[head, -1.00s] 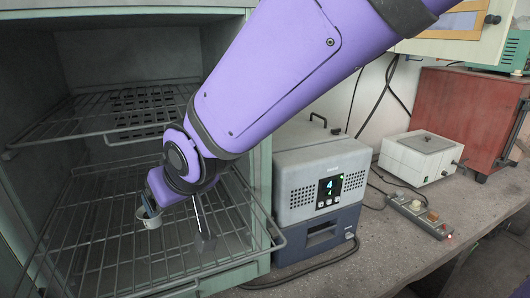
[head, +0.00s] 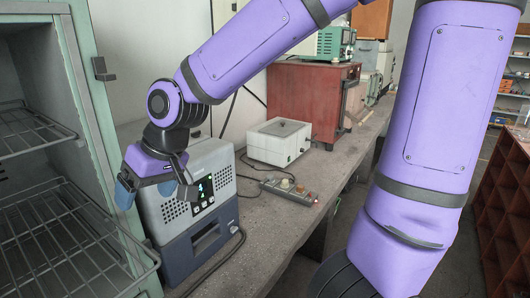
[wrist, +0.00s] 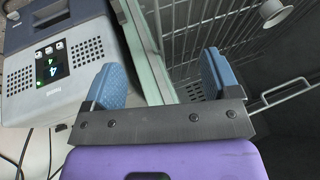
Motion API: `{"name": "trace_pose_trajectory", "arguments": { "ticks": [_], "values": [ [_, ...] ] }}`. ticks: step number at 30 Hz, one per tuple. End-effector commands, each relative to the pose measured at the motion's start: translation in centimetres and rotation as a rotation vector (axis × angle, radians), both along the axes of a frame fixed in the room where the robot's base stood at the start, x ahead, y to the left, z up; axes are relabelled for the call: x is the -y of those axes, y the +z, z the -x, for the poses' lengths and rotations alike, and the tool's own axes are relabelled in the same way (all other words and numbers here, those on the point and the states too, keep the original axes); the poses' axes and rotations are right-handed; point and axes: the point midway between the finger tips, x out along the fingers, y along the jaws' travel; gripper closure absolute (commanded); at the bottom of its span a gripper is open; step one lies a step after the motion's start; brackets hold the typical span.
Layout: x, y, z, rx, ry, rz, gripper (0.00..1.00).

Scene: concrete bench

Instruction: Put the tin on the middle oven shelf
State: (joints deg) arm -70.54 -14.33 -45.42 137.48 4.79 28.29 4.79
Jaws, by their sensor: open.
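The tin (wrist: 275,12), a small pale cup-like vessel, stands on a wire oven shelf at the top right of the wrist view. It is out of the head view. In the head view the oven shows at the left edge, with an upper wire shelf (head: 30,132) and a lower wire shelf (head: 62,250). My gripper (head: 157,190) is outside the oven, in front of the grey box with the display. Its blue fingers are apart and empty, and they also show in the wrist view (wrist: 162,80). The tin is well clear of them.
The oven's green side frame (head: 98,125) stands between my gripper and the shelves. The grey box (head: 205,200) is close by my gripper. A white box (head: 278,142), a power strip (head: 290,190) and a red cabinet (head: 305,100) stand farther along the bench.

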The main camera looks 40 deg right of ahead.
Motion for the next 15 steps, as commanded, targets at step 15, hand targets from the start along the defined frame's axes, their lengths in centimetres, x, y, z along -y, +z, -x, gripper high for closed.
{"name": "trace_pose_trajectory", "arguments": {
  "ticks": [15],
  "values": [
    [9.9,5.0,5.3,0.039,-0.117,0.007,0.18]
  ]
}}
